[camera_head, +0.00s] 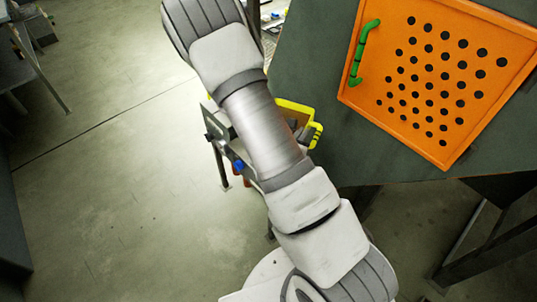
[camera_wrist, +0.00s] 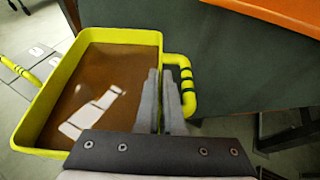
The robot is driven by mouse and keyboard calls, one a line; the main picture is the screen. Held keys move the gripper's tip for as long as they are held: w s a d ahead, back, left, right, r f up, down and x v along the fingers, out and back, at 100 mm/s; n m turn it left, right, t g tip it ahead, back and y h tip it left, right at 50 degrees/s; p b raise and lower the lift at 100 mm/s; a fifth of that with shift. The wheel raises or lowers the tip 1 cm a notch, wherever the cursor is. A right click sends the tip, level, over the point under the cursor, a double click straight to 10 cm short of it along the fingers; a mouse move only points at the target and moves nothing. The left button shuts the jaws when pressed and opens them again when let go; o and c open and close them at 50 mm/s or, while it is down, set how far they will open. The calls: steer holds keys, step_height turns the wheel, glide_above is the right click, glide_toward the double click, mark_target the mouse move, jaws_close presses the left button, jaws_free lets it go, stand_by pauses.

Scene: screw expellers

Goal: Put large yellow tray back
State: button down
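The large yellow tray (camera_wrist: 72,72) fills the left of the wrist view. It has a flat brown inside and a yellow handle with dark bands (camera_wrist: 186,85) on its right side. In the head view, only part of its yellow rim (camera_head: 296,106) and a handle show beside my arm; the rest is hidden. My gripper (camera_wrist: 161,75) is at the tray's right wall, next to the handle. Its two fingers are close together, one on each side of the wall, and look shut on it. My arm hides the gripper in the head view.
A dark green table (camera_head: 310,60) stands right of the tray and carries an orange perforated tray (camera_head: 405,110) with a green handle (camera_head: 364,52). A grey stand with a blue part (camera_head: 239,165) is at the left of my arm.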

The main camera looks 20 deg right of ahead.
steer(key=shift+w+a+f+b, duration=0.55)
steer(key=shift+w+a+f, duration=0.65)
steer(key=shift+f, duration=0.9)
steer(key=shift+w+a+f+b, duration=0.6)
steer(key=shift+w+a+f, duration=0.55)
steer(key=shift+f, duration=1)
steer(key=shift+w+a+f+b, duration=0.55)
steer(key=shift+w+a+f, duration=0.35)
steer(key=shift+w+f, duration=0.9)
steer(key=shift+s+f, duration=0.3)
steer(key=shift+f, duration=0.1)
steer(key=c, duration=1.5)
jaws_free()
steer(key=shift+f, duration=0.1)
steer(key=o, duration=0.5)
steer(key=shift+c, duration=0.2)
